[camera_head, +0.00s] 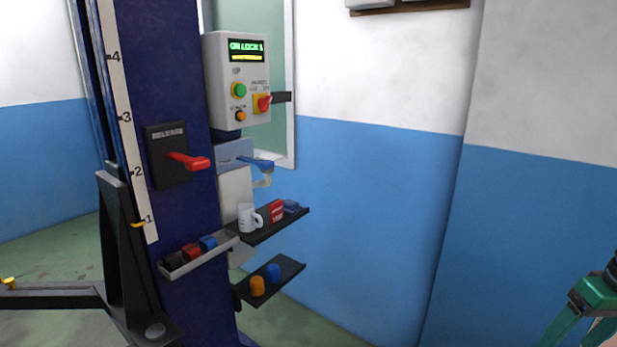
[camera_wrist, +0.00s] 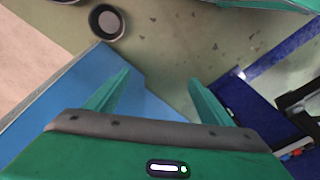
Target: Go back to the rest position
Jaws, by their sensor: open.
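My gripper (camera_wrist: 160,76) is open and empty in the wrist view. Its two green fingers stand well apart, with only wall and floor seen between them. In the head view a green part of my arm (camera_head: 590,300) shows at the lower right edge, cut off by the frame. It is well to the right of the lift column (camera_head: 180,80) and touches nothing that I can see. The column also shows at the right of the wrist view (camera_wrist: 240,97).
A control box (camera_head: 237,80), a red lever (camera_head: 190,161) and a blue-handled valve (camera_head: 258,163) are on the column. Below are a shelf with a mug (camera_head: 247,217), a narrow tray (camera_head: 200,262) and a lower shelf (camera_head: 285,283). A round bin (camera_wrist: 106,22) stands on the floor.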

